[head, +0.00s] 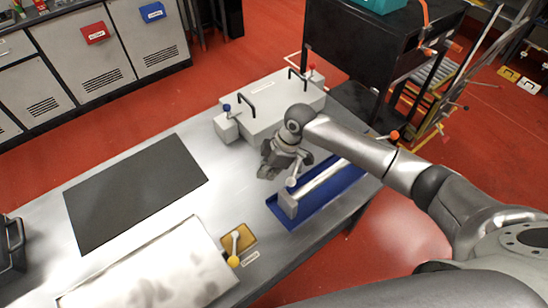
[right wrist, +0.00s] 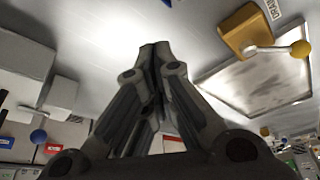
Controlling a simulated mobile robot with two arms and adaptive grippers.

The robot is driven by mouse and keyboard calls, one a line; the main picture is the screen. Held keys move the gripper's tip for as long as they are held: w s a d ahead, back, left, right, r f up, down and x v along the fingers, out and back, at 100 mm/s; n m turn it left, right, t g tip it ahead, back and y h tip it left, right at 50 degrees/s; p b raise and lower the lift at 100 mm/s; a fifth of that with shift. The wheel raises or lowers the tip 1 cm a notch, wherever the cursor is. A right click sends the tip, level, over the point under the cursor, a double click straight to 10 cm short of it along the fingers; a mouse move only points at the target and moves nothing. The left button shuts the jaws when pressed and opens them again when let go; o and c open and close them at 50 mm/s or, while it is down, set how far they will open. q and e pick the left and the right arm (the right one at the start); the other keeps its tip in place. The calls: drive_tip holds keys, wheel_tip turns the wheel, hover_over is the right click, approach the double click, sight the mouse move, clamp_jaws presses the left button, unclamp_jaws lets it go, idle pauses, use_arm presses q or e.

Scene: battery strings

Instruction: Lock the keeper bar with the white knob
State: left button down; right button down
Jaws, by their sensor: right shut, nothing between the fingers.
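A white knob (head: 291,182) stands at the near left end of a pale bar (head: 322,180), which looks like the keeper bar. The bar lies lengthwise along a blue tray (head: 318,207) at the table's right edge. My right gripper (head: 268,173) is above the table, just left of and close to the white knob in the head view; I cannot tell if they touch. It is shut and empty, and its closed fingers (right wrist: 155,50) fill the middle of the right wrist view, where I cannot make out the white knob. My left gripper is out of view.
A grey battery box (head: 270,105) with black handles and a blue knob (head: 227,108) stands behind the gripper. A yellow block (head: 238,240) with a yellow-knobbed lever sits in front, beside a pale panel (head: 150,275). A black mat (head: 135,190) lies at left.

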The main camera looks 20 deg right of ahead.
drive_tip(key=d+f+p, duration=0.1)
drive_tip(key=s+d+f+p, duration=0.1)
drive_tip(key=d, duration=0.1)
drive_tip(key=shift+d+f, duration=0.1)
drive_tip(key=shift+f, duration=0.15)
drive_tip(key=shift+w, duration=0.1)
